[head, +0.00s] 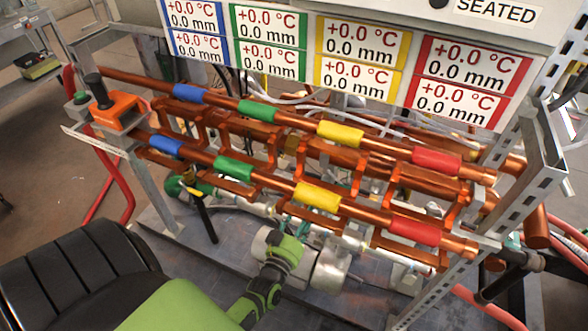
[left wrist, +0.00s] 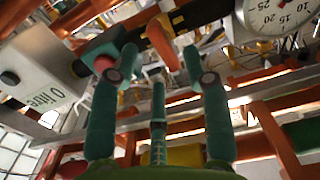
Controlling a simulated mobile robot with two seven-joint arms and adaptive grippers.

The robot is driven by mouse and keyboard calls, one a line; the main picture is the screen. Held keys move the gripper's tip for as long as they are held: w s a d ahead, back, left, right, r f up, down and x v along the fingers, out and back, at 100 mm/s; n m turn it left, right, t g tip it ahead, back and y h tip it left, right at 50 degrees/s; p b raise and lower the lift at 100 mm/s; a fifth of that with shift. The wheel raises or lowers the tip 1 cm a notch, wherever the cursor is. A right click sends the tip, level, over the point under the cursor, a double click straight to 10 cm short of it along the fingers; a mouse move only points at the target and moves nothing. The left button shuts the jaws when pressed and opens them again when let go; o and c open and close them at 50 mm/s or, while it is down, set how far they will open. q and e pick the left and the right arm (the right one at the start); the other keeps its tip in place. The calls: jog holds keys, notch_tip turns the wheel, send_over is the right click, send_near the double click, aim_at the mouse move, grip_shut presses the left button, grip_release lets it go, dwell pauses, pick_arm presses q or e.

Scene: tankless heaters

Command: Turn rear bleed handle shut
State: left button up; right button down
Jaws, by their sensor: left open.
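In the left wrist view, my left gripper (left wrist: 160,51) is open, its teal fingers spread apart. An orange, round-ended piece (left wrist: 161,38) shows in the gap between the fingertips, beside a dark bar with a yellow part; contact cannot be told. A red knob with a teal collar (left wrist: 103,62) shows by the left fingertip. In the head view, my green and black arm (head: 262,290) reaches to the lower pipes; its fingers cannot be made out there. A black rod-like handle (head: 206,218) hangs below the pipes at left. I cannot tell which piece is the rear bleed handle.
Copper pipes with blue, green, yellow and red bands (head: 317,196) cross above my arm. A metal frame post (head: 505,215) stands at right. An orange box with a black knob (head: 112,108) sits at left. The wrist view shows a dial gauge (left wrist: 278,14) and a white box (left wrist: 40,70).

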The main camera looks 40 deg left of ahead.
pick_arm(q)
jog(key=v, duration=0.7)
jog(key=shift+d, duration=0.1)
jog(key=s+d+f+m+g+h, duration=0.1)
jog(key=s+d+f+g, duration=0.15)
jog(key=f, duration=0.55)
jog(key=s+d+f+m+g+h, duration=0.1)
jog(key=s+d+f+g+h, duration=0.2)
jog(key=f, duration=0.4)
jog(key=s+d+f+m+g, duration=0.1)
jog(key=s+d+f+g, duration=0.2)
jog(key=f, duration=0.5)
jog(key=s+a+f+m+g, duration=0.1)
jog(key=s+f+g, duration=0.3)
jog(key=s, duration=0.7)
jog(key=s+a+f+m+g, duration=0.1)
jog(key=s+a+f+g, duration=0.1)
jog(key=s+f+g, duration=0.2)
jog(key=s+f, duration=0.3)
jog(key=s, duration=0.4)
jog(key=shift+s+a+m, duration=0.25)
jog(key=shift+m, duration=0.05)
jog(key=shift+f, duration=0.15)
jog(key=shift+c, duration=0.9)
